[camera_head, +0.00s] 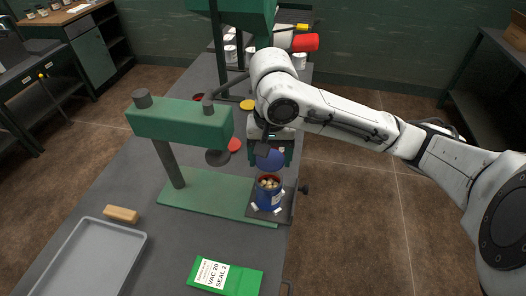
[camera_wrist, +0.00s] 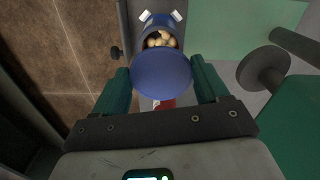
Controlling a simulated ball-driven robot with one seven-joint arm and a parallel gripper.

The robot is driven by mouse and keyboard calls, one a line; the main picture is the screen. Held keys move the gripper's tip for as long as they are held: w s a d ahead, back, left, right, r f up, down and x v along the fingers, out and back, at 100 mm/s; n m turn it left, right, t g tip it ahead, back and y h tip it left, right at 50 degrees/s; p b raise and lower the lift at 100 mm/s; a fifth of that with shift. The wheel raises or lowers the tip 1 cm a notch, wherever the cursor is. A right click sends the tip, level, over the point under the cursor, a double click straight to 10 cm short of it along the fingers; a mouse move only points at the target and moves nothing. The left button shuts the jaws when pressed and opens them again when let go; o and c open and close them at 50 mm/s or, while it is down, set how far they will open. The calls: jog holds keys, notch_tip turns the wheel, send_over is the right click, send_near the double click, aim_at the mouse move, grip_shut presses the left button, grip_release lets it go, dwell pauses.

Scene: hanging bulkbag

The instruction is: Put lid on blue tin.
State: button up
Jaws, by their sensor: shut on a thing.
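The blue tin (camera_head: 269,195) stands upright and open on the small dark plate at the bench's right edge, with pale round pieces inside. It also shows in the wrist view (camera_wrist: 160,22), beyond the lid. A round blue lid (camera_head: 270,160) is held by my gripper (camera_head: 268,150) just above and behind the tin, apart from it. In the wrist view the lid (camera_wrist: 161,76) sits between the two green fingers of my gripper (camera_wrist: 162,85), which are shut on its sides. The lid covers the near part of the tin there.
A green press (camera_head: 180,122) with a round pad stands left of the tin on a green base (camera_head: 200,195). A red lid (camera_head: 234,144) and a yellow lid (camera_head: 247,104) lie behind. A grey tray (camera_head: 90,258), a wooden block (camera_head: 121,214) and a green labelled packet (camera_head: 226,276) lie in front.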

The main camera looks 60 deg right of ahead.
aim_at(270, 161)
jog(key=shift+f+b, duration=2.1)
jog(key=shift+f, duration=0.1)
jog(key=shift+f+b, duration=0.3)
jog(key=shift+f, duration=0.35)
jog(key=shift+s+a+f+p, duration=0.15)
jog(key=shift+f+p, duration=0.2)
jog(key=shift+f, duration=0.4)
dwell(0.8)
